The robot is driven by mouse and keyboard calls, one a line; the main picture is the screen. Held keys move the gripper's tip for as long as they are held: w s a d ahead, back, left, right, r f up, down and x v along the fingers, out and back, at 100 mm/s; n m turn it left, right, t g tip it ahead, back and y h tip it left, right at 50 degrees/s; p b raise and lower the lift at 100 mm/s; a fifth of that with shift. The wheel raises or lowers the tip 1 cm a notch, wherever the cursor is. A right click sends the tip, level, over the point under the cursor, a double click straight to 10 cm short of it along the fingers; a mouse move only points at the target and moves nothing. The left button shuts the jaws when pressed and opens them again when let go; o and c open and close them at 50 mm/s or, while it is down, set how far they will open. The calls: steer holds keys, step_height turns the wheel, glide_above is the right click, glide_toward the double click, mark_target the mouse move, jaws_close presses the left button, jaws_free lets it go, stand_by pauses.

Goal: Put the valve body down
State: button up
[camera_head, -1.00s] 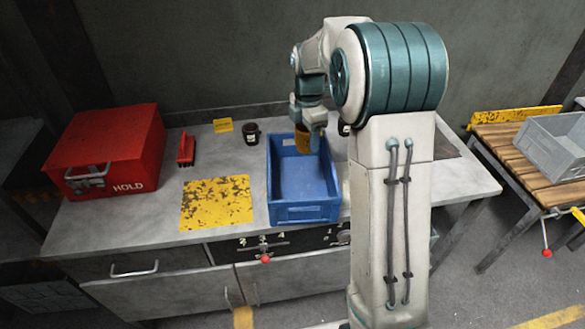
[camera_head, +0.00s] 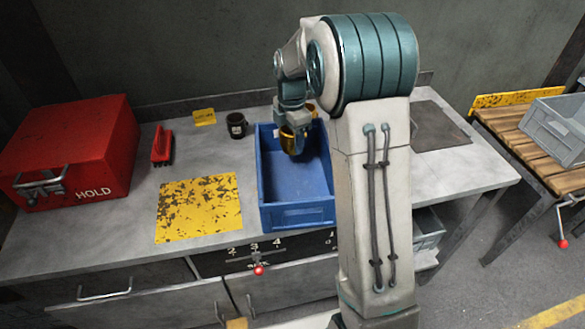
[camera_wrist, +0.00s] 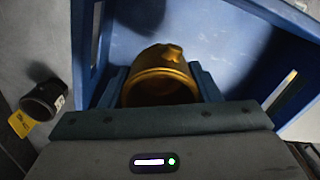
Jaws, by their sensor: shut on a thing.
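The valve body (camera_wrist: 160,75) is a brass-gold, hollow, round part with a small lug. My gripper (camera_wrist: 163,88) is shut on it, one finger on each side. In the head view the valve body (camera_head: 291,137) shows below my gripper (camera_head: 293,138), at the back part of the blue crate (camera_head: 297,214). The wrist view shows the crate (camera_wrist: 275,15) around and below the part, with a shadow on its floor. I cannot tell whether the valve body touches the crate floor.
A dark cup (camera_head: 236,125) and a yellow tag (camera_head: 204,117) stand left of the crate. A worn yellow mat (camera_head: 198,208), a red brush (camera_head: 162,146) and a red HOLD box (camera_head: 75,150) lie farther left. A dark plate (camera_head: 440,126) lies on the right.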

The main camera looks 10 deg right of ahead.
steer(key=shift+d+f+p, duration=0.1)
steer(key=shift+f+p, duration=0.25)
steer(key=shift+f, duration=3.15)
steer(key=shift+f, duration=0.2)
steer(key=o, duration=1.3)
steer(key=shift+c, duration=0.2)
steer(key=shift+r, duration=0.1)
